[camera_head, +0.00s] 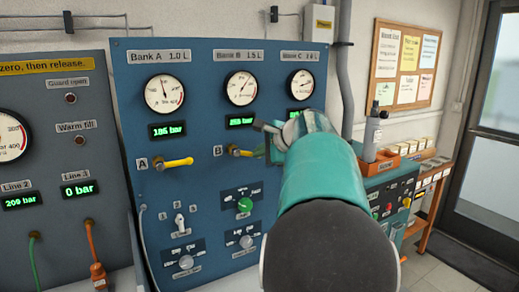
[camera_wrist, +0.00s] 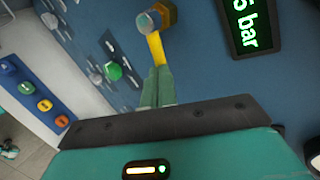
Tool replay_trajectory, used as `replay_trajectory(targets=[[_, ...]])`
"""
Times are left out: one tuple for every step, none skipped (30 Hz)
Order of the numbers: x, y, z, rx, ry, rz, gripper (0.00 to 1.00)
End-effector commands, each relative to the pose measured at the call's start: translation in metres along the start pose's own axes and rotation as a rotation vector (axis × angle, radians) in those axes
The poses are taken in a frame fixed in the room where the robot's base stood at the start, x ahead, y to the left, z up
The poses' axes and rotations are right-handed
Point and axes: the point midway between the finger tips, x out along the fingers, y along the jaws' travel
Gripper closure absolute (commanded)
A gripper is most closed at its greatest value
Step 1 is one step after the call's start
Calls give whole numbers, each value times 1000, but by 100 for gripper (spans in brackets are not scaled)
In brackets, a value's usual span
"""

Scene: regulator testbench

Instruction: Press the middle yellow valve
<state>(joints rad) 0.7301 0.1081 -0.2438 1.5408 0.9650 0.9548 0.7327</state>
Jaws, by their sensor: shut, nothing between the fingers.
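The middle yellow valve (camera_head: 241,152), beside the letter B, sits below the Bank B gauge (camera_head: 240,87) and its green readout (camera_head: 241,121). Its lever points right, and its far end is hidden behind my gripper (camera_head: 268,140). In the wrist view my gripper (camera_wrist: 158,70) is shut and empty, its green fingertips at the free end of a yellow lever (camera_wrist: 156,47). I cannot tell whether they touch it. The valve's metal hub (camera_wrist: 152,18) is beyond. The left yellow valve (camera_head: 177,163), beside A, also points right. My arm hides the Bank C valve.
A green knob (camera_head: 244,204) and a dial (camera_head: 246,242) are below the middle valve. The Bank C gauge (camera_head: 301,84) is just above my gripper. A console with buttons (camera_head: 388,200) stands to the right, and a glass door (camera_head: 496,130) beyond it.

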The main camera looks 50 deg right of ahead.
Motion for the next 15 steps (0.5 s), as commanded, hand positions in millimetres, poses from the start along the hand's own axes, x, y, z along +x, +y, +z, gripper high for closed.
replay_trajectory(targets=[[2,3,-2,38,-23,2,100],[3,4,-3,61,-40,3,100],[5,6,-3,93,-61,2,100],[6,8,-4,118,-78,2,100],[6,9,-4,141,-93,2,100],[8,11,-4,172,-114,2,100],[8,12,-5,197,-130,2,100],[10,14,-5,221,-145,3,100],[11,16,-5,253,-167,3,100],[12,17,-6,276,-183,2,100],[12,18,-5,300,-199,2,100],[14,20,-5,332,-220,2,100],[15,21,-5,355,-236,1,100],[16,23,-5,379,-252,3,100],[17,25,-5,412,-273,2,100]])
